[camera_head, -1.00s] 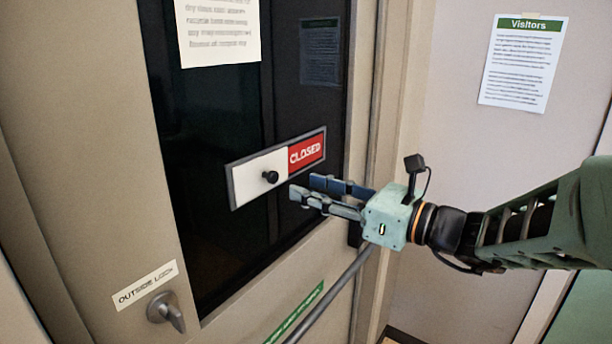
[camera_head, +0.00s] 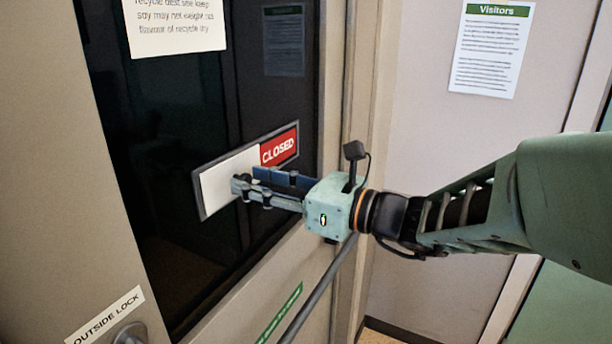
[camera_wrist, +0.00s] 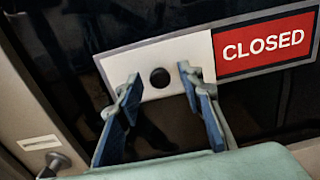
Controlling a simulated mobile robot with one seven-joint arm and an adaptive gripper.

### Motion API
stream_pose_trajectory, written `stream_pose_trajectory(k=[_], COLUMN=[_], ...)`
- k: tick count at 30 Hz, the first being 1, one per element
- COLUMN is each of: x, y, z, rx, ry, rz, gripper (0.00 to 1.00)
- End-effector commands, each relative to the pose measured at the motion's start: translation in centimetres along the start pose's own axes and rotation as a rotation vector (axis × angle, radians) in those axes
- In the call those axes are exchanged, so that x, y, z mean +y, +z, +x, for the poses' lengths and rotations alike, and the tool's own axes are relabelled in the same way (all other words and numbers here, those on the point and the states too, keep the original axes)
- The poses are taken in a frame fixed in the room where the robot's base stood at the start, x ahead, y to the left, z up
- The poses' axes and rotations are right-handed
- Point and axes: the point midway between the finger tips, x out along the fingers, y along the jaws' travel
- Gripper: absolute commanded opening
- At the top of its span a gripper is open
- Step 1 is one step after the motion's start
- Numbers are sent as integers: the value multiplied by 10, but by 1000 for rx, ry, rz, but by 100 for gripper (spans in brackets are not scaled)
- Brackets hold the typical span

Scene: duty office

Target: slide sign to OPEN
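The sliding sign (camera_head: 223,182) is mounted on the door's dark glass. Its white slider panel covers the left part, and the red CLOSED field (camera_head: 280,148) shows at the right. A round black knob (camera_wrist: 160,77) stands on the white panel in the wrist view. My gripper (camera_head: 243,182) is at the white panel. In the wrist view my gripper (camera_wrist: 159,85) is open, with one finger on each side of the knob and gaps to both. In the head view the fingers hide the knob. I cannot tell whether the fingertips touch the panel.
A grey door bar (camera_head: 318,293) runs below my gripper. A lock knob (camera_head: 130,334) and its OUTSIDE LOCK label (camera_head: 105,317) are at the lower left. A paper notice (camera_head: 177,24) hangs above the sign. A Visitors sheet (camera_head: 491,50) is on the right wall.

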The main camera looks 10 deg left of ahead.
Motion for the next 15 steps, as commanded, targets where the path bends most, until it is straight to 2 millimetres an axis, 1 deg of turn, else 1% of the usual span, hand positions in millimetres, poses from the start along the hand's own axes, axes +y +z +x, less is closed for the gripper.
stream_pose_trajectory(k=[7,15], x=[1,1], y=[1,1], z=[0,0], rx=[0,0], ry=[1,1], rz=[-2,-2], gripper=[34,4])
